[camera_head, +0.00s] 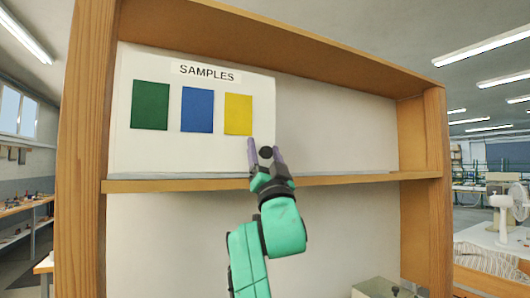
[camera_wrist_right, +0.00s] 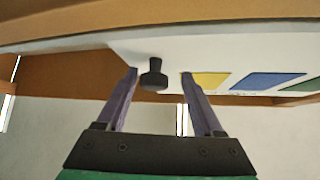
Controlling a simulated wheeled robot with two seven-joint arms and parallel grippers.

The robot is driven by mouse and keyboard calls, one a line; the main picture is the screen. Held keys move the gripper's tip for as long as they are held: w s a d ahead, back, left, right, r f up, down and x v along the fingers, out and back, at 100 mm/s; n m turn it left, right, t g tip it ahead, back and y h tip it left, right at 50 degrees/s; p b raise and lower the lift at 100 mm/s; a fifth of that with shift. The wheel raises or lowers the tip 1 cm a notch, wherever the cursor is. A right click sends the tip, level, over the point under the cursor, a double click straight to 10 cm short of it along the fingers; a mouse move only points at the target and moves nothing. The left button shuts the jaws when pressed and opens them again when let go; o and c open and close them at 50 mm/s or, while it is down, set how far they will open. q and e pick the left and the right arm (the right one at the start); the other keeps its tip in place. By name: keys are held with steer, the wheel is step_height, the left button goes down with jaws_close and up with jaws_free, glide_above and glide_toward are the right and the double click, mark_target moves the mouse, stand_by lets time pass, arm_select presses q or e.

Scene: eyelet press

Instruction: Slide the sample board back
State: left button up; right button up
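The white sample board (camera_head: 180,155), labelled SAMPLES, stands upright at the left of the shelf opening, with green, blue and yellow swatches. It also shows at the top of the right wrist view (camera_wrist_right: 220,62). A dark knob (camera_head: 265,152) is near its lower right edge; the knob also shows in the right wrist view (camera_wrist_right: 153,75). My right gripper (camera_head: 265,143) is open, with its purple fingers on either side of the knob in the picture. In the right wrist view there are gaps between knob and fingers. My left gripper is not in view.
The wooden shelf (camera_head: 390,177) runs below the board, between a left post (camera_head: 85,150) and a right post (camera_head: 436,150). The opening right of the board shows a bare pale back. A metal box (camera_head: 378,288) sits low at the right.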

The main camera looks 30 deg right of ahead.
steer(key=shift+s+d+f+b, duration=0.1)
steer(key=shift+s+f+b, duration=0.15)
steer(key=shift+f+b, duration=0.05)
steer(key=b+v, duration=0.7)
steer(key=v, duration=0.7)
steer(key=shift+r, duration=0.1)
